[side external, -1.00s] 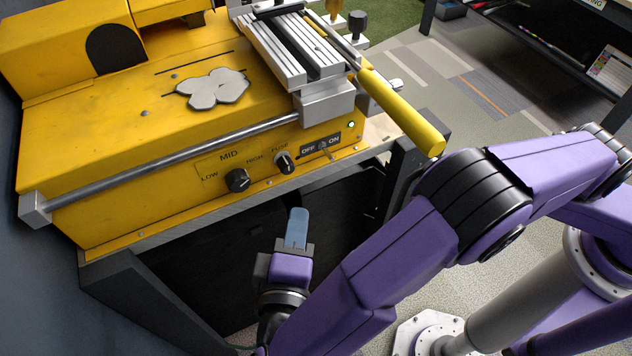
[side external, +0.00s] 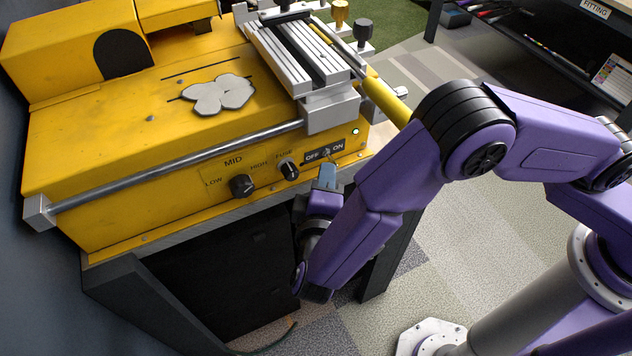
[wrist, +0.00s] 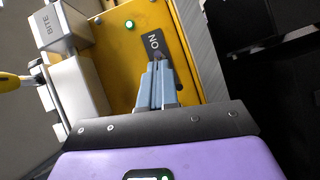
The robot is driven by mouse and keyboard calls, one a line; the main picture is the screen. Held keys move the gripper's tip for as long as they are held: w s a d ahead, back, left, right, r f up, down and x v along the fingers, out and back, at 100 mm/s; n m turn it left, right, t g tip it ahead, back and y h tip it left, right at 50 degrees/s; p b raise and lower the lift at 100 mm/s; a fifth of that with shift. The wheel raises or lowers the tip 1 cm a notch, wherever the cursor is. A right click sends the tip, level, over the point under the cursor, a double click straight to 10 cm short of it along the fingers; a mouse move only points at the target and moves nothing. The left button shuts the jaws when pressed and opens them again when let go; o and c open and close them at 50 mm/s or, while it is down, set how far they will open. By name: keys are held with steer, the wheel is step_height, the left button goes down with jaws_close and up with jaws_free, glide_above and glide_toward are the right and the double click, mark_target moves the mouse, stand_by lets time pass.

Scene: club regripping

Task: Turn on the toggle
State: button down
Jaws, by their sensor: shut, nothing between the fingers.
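The toggle (side external: 326,152) is a small metal lever on a dark plate (side external: 312,156) marked OFF and ON, on the front face of the yellow machine (side external: 130,190). Which way the lever leans is too small to tell. My gripper (side external: 327,168) has blue fingers, shut and empty, with the tips just below the toggle in the side view. I cannot tell whether they touch it.
A lit green lamp (side external: 355,131) is right of the plate, also in the wrist view (wrist: 130,25). Two black knobs (side external: 242,186) (side external: 289,170) are to the left. A metal vise (side external: 300,50) with a yellow-handled bar (side external: 383,100) overhangs above right.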

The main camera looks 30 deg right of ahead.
steer(key=shift+s+d+n+t+y, duration=0.1)
steer(key=shift+d+n+t+y, duration=0.2)
steer(key=shift+n+y, duration=0.3)
steer(key=shift+s+d+n+t+y, duration=0.1)
steer(key=shift+d+n+t+y, duration=0.25)
steer(key=shift+y, duration=0.35)
steer(key=d+n+y, duration=0.1)
steer(key=n+t+y, duration=0.1)
steer(key=y, duration=0.1)
steer(key=shift+s+d+n, duration=0.1)
steer(key=shift+d+n, duration=0.15)
steer(key=shift+d, duration=0.3)
stand_by(0.5)
